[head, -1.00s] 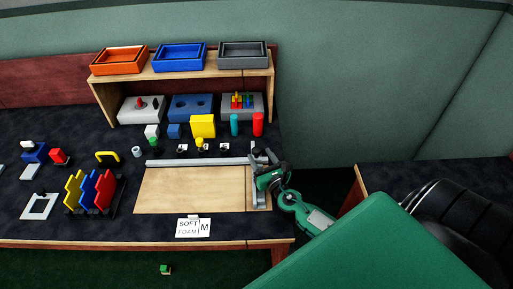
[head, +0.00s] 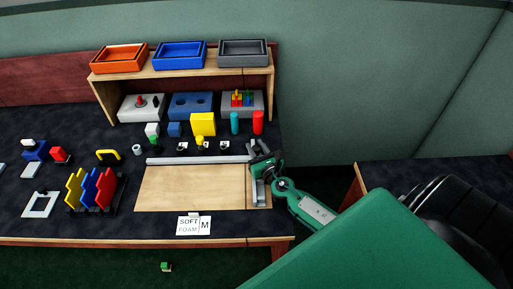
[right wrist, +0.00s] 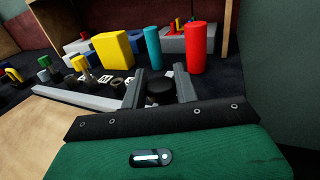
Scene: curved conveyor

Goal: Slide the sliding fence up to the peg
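A long grey bar (head: 200,160), taken as the fence, lies along the back edge of a pale wooden board (head: 190,188). In the right wrist view the bar (right wrist: 80,97) runs in from the left toward my fingers. A shorter grey piece (head: 259,194) lies at the board's right end, partly under my gripper. My right gripper (head: 260,148) is at the back right corner of the board. In the right wrist view its fingers (right wrist: 160,82) stand apart, with a dark round knob (right wrist: 158,93) between them; contact is unclear. I cannot tell which upright piece is the peg. My left gripper is out of view.
Small green (head: 154,143) and yellow (head: 199,143) pieces stand behind the bar. A yellow block (head: 203,125), a teal cylinder (head: 234,123) and a red cylinder (head: 258,122) stand farther back, before a shelf (head: 180,70). A "SOFT FOAM" card (head: 188,226) lies in front.

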